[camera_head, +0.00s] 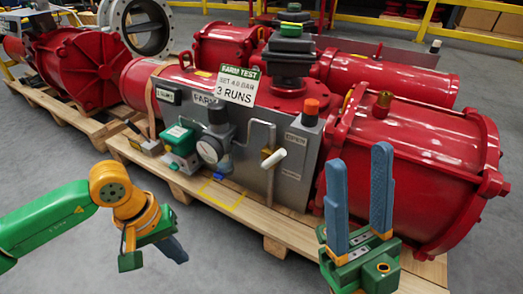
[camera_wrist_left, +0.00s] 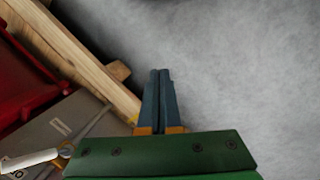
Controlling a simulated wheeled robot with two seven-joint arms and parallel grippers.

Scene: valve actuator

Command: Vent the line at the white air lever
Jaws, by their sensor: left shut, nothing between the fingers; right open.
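The white air lever (camera_head: 273,158) sticks out from the grey panel (camera_head: 292,170) on the front of the red actuator, slanting up to the right from a brass-coloured fitting. It also shows at the lower left of the left wrist view (camera_wrist_left: 30,161). My left gripper (camera_head: 180,254) is shut and empty, low over the floor in front of the pallet, left of and apart from the lever. Its blue fingers lie together in the left wrist view (camera_wrist_left: 160,75). My right gripper (camera_head: 358,160) is open and empty, fingers up, right of the lever and in front of the red cylinder.
A gauge (camera_head: 210,150), a green-and-white device (camera_head: 181,143) and a sign reading 3 RUNS (camera_head: 238,86) are left of the lever. The wooden pallet (camera_head: 222,205) edges the front. Grey floor (camera_head: 60,170) is free at left.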

